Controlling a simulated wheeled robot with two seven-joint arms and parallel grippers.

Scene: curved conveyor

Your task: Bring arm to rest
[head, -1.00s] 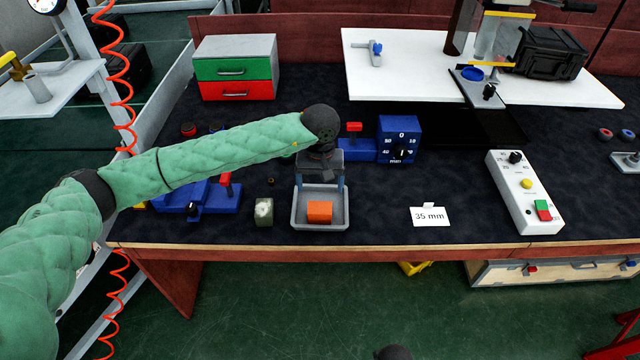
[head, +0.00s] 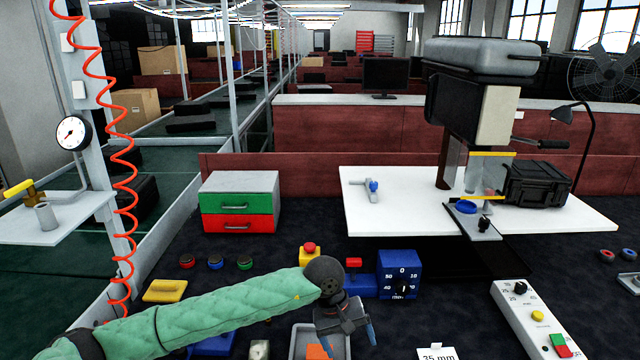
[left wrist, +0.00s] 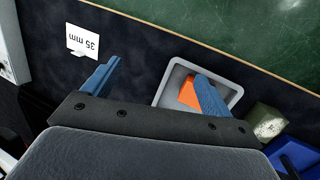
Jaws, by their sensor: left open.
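My left gripper (head: 346,342) hangs open and empty above the bench, near the grey tray (head: 297,344) at the bottom of the head view. Its blue fingers stand apart in the left wrist view (left wrist: 155,88). An orange block (head: 315,352) lies in the tray. It also shows in the left wrist view (left wrist: 188,93), partly hidden behind one finger, and no finger grips it. My green left arm reaches in from the lower left. My right gripper is not in view.
A white "35 mm" card (head: 437,353) stands right of the tray. A blue dial box (head: 399,275) is behind the gripper. A white control box (head: 536,318) lies at the right. A green-and-red drawer unit (head: 240,203) stands at back left.

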